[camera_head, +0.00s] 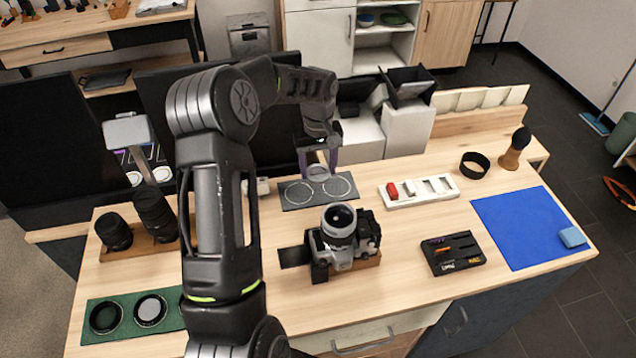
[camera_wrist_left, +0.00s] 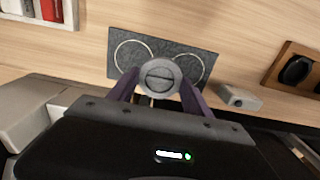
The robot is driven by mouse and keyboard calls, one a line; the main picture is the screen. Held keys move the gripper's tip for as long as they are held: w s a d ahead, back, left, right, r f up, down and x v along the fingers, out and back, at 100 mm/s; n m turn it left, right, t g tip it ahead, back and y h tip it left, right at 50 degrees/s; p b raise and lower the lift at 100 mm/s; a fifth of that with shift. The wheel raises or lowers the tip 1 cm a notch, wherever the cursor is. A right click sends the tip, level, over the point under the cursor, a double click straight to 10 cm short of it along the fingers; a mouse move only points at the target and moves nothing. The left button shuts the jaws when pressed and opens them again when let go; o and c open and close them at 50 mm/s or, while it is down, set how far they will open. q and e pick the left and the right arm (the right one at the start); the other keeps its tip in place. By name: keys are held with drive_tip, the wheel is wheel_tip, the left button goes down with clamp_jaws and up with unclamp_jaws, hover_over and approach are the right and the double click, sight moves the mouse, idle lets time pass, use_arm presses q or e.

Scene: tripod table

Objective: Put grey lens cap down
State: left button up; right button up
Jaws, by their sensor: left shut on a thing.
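The grey lens cap (camera_head: 318,172) is a round disc held between the fingertips of my left gripper (camera_head: 318,158). In the left wrist view the cap (camera_wrist_left: 160,77) sits between the two purple fingers of the gripper (camera_wrist_left: 158,88). A dark grey mat (camera_head: 293,195) with two white ring outlines lies on the table beneath it. The mat also shows in the wrist view (camera_wrist_left: 195,52), where the cap covers part of its near edge between the rings. I cannot tell the height of the cap above the mat. My right gripper is out of view.
A camera (camera_head: 340,237) stands just in front of the mat. A white tray (camera_head: 418,203) with red pieces lies to its right. Lenses (camera_head: 152,212) on a wooden stand and a green mat (camera_head: 97,330) are at left. The blue mat's (camera_head: 515,235) middle is bare.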

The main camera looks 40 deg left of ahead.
sight(318, 172)
use_arm(q)
drive_tip(key=shift+f+b, duration=1.4)
drive_tip(key=shift+f, duration=1.05)
drive_tip(key=shift+f, duration=0.15)
drive_tip(key=o, duration=1.5)
drive_tip(key=shift+r+p, duration=0.3)
drive_tip(key=shift+r, duration=0.3)
wheel_tip(318, 172, up, 10)
drive_tip(key=p, duration=0.4)
drive_tip(key=shift+r, duration=0.6)
